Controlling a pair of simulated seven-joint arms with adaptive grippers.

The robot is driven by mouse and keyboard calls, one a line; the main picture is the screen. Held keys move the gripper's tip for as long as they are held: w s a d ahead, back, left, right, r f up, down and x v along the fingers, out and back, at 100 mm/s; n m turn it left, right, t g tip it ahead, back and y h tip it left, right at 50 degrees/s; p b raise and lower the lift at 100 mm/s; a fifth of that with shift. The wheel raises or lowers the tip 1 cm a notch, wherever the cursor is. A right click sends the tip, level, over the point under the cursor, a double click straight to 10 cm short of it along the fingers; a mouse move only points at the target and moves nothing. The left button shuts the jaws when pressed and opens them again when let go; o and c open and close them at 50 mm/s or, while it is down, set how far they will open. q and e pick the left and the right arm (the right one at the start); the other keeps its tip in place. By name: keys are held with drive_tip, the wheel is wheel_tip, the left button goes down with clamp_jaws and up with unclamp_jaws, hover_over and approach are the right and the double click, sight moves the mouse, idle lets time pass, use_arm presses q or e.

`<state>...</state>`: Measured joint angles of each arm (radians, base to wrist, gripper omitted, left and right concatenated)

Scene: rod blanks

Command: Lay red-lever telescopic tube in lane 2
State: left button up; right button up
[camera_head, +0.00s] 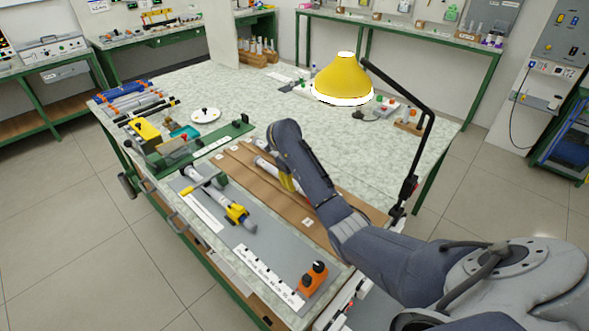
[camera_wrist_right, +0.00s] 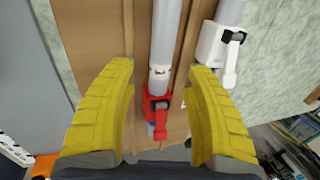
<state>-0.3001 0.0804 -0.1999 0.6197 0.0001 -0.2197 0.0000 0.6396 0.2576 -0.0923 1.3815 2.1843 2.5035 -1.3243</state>
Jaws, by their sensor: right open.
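The red-lever telescopic tube (camera_wrist_right: 164,45) lies on the brown wooden lane board (camera_head: 225,165), its red clamp (camera_wrist_right: 155,105) showing in the right wrist view. My right gripper (camera_wrist_right: 163,110) is open, with one yellow finger on each side of the clamp and a gap to both. In the head view my right gripper (camera_head: 289,182) is over the board and its arm hides most of the tube there. A pale tube end (camera_head: 265,164) shows beside it. Lane numbers are too small to read. My left gripper is not in view.
A white-lever tube (camera_wrist_right: 212,45) lies right of the red one in the wrist view. A grey mat (camera_head: 262,243) holds a yellow-clamp tube (camera_head: 237,214) and an orange block (camera_head: 312,277). A yellow lamp (camera_head: 343,78) stands behind; the tabletop around it is mostly clear.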

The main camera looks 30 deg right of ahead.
drive_tip(key=v, duration=0.7)
drive_tip(key=shift+d, duration=0.15)
idle(0.4)
